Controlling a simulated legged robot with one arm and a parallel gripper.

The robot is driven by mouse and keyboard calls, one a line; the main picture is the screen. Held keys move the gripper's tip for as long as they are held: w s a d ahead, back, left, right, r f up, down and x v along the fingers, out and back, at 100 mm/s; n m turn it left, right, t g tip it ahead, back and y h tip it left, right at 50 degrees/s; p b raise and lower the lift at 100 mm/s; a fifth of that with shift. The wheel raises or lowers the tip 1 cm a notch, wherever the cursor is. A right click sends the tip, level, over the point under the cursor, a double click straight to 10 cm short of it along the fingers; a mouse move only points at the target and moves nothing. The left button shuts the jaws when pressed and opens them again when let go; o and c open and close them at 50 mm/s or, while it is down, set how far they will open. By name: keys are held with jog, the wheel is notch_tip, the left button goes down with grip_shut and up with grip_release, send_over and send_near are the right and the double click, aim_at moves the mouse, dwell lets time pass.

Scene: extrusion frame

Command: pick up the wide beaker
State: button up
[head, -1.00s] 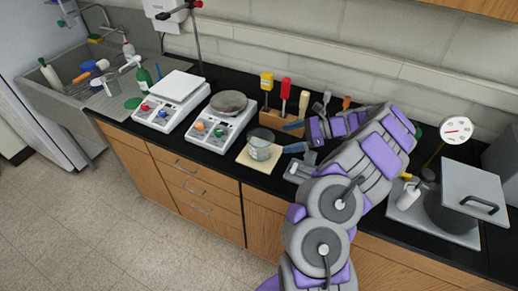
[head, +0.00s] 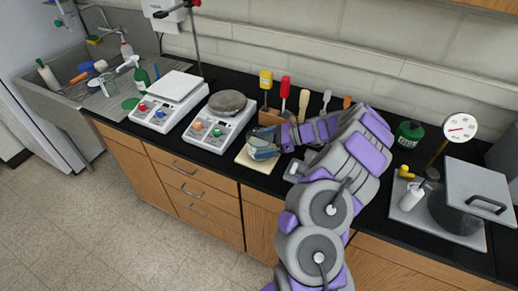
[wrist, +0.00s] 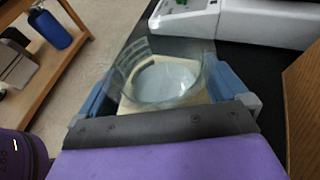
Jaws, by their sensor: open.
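The wide beaker (head: 262,141) is clear glass and stands upright on a pale square mat (head: 249,162) on the black counter. In the wrist view the beaker (wrist: 160,78) sits between my two blue fingers, one on each side. My gripper (head: 264,147) is open around the beaker in the head view. I cannot tell whether either finger touches the glass. In the head view the fingers cover part of the beaker.
Two hotplates (head: 218,128) stand to the left of the mat. A wooden block (head: 270,117) with upright tools stands just behind the beaker. The counter's front edge is close to the mat.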

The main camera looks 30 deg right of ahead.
jog(key=shift+d, duration=0.25)
jog(key=shift+c, duration=0.4)
jog(key=shift+d, duration=0.1)
jog(key=shift+c, duration=0.7)
jog(key=shift+a, duration=0.3)
jog(key=c, duration=0.6)
jog(key=shift+c, duration=0.2)
jog(key=shift+d+r, duration=0.15)
